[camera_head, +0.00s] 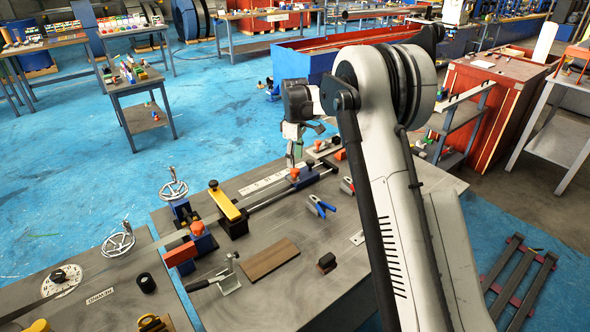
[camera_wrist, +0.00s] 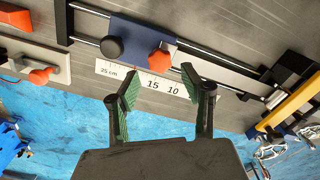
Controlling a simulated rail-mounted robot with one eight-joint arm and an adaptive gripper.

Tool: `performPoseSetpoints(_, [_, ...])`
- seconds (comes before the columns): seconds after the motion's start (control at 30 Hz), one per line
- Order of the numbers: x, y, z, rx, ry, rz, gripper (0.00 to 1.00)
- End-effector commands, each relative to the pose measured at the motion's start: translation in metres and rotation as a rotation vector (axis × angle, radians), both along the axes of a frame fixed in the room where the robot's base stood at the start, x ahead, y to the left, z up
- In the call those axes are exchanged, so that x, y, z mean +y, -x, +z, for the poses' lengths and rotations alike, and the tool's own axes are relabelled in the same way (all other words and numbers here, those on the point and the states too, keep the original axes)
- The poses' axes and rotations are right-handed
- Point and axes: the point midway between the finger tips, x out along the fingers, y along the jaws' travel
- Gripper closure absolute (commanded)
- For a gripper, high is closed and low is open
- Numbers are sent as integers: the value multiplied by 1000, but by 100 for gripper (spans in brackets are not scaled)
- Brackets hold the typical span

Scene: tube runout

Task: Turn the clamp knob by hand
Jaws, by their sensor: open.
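An orange-red knob (camera_wrist: 160,60) sits on a blue sliding block (camera_wrist: 145,35) on two rails; a black round knob (camera_wrist: 112,47) is beside it. In the head view the orange knob (camera_head: 294,173) and blue block (camera_head: 308,177) are just below my gripper (camera_head: 293,155). In the wrist view my gripper (camera_wrist: 160,84) is open and empty, its green-padded fingers apart. The orange knob lies beyond the gap between the fingertips, with no clear contact. I cannot tell which knob is the clamp knob.
A white ruler (camera_wrist: 138,79) runs along the rails. A yellow-topped block (camera_head: 225,205) stands at the rail's left. Another orange knob (camera_wrist: 40,76) is on a plate to the left in the wrist view. Blue-handled pliers (camera_head: 321,206) and a brown board (camera_head: 269,259) lie on the bench.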

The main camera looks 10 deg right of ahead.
Motion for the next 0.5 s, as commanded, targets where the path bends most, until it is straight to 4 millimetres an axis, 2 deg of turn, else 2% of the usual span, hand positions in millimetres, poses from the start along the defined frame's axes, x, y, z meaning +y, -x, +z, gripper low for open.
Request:
performPoseSetpoints(0.43, [0, 0, -48, 0, 0, 0, 57])
performPoseSetpoints(0.5, [0, 0, -46, 0, 0, 0, 57])
